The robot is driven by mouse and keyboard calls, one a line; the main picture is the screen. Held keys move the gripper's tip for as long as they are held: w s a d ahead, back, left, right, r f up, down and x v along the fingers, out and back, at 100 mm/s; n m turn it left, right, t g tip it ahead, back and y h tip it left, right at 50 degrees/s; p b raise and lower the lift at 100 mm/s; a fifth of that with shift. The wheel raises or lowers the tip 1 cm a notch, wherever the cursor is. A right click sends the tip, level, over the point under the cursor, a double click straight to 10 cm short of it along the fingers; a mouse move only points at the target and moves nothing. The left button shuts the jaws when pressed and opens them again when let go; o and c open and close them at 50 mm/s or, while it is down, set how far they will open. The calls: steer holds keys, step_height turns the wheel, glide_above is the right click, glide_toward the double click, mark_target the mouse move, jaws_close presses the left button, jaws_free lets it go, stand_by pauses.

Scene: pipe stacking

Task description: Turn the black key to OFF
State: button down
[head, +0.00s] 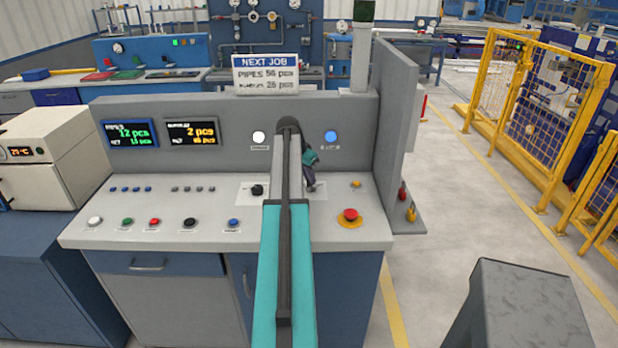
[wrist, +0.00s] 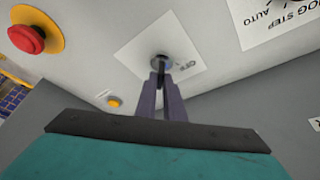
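The black key (wrist: 161,74) stands in a round dark lock on a pale plate (wrist: 140,48), in the wrist view. An OFF label (wrist: 184,65) is beside the lock on the right in that view. My gripper (wrist: 161,80) has its two purple fingers close together at the lock, with the key's dark grip between the fingertips. In the head view my gripper (head: 310,184) reaches down to the console top, right of my arm. The key is hidden there behind my gripper and arm. The key's exact angle is hard to read.
A red emergency button (head: 350,215) on a yellow ring sits right of my gripper, with a small yellow button (head: 356,184) behind it. A black selector knob (head: 257,190) is left of my arm. The upright console panel (head: 230,110) rises behind, and a grey side wall (head: 393,120) bounds the right.

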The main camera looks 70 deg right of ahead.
steer(key=shift+n, duration=0.4)
steer(key=n, duration=0.1)
steer(key=n+t+b, duration=0.1)
steer(key=n, duration=0.1)
steer(key=shift+s+a, duration=0.1)
steer(key=shift+s, duration=0.1)
steer(key=n+t+b, duration=0.1)
steer(key=n+t, duration=0.1)
steer(key=n, duration=0.3)
steer(key=shift+s, duration=0.15)
steer(key=n, duration=0.2)
steer(key=n+t, duration=0.1)
steer(key=n+t+y+b, duration=0.1)
steer(key=n, duration=0.1)
steer(key=shift+s+d+n, duration=0.15)
steer(key=shift+d+n, duration=0.1)
steer(key=shift+n, duration=0.05)
steer(key=shift+s+n+t+y+b, duration=0.1)
steer(key=shift+n+t+y+b, duration=0.5)
steer(key=shift+n, duration=1.2)
steer(key=c, duration=1.9)
jaws_free()
steer(key=shift+o, duration=0.2)
